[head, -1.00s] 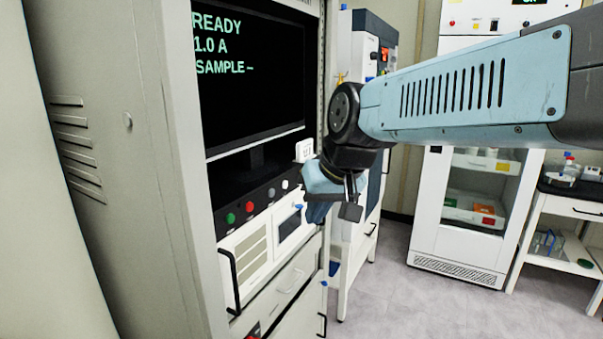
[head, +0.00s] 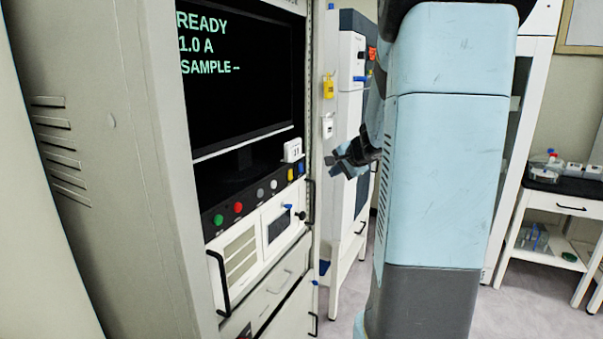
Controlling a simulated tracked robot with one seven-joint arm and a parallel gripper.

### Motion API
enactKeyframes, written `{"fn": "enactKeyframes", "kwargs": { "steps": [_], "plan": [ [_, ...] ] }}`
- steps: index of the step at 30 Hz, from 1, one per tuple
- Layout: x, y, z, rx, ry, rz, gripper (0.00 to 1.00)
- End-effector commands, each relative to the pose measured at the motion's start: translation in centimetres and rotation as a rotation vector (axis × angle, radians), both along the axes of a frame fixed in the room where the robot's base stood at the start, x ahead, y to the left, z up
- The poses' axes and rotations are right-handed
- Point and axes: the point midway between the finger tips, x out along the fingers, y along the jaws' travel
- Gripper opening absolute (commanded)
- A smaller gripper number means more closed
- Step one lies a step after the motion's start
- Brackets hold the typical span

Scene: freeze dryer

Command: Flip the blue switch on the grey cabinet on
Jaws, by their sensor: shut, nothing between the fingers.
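The grey cabinet (head: 150,150) with a dark screen fills the left side. A blue button (head: 301,168) ends the row of coloured buttons above. A small blue part (head: 315,282) also shows lower on the cabinet's right edge. My gripper (head: 345,161) is shut and empty, to the right of the cabinet front and apart from these parts in the picture.
My arm covers the middle right. A white and dark-blue unit (head: 352,110) stands behind the gripper. Yellow and white tags (head: 328,88) hang beside the cabinet. A side table (head: 570,204) with labware stands at right. Grey floor (head: 530,300) is clear at lower right.

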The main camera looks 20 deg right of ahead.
Motion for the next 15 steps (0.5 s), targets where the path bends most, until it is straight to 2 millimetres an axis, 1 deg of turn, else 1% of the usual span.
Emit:
{"fn": "enactKeyframes", "kwargs": {
  "steps": [1,4,15],
  "plan": [
    [0.22,-0.76,-0.32,0.004,0.001,-0.023,0.00],
    [0.41,-1.52,-0.55,0.008,-0.002,-0.048,0.00],
    [0.47,-1.55,-0.58,0.009,-0.002,-0.050,0.00]
  ]
}}
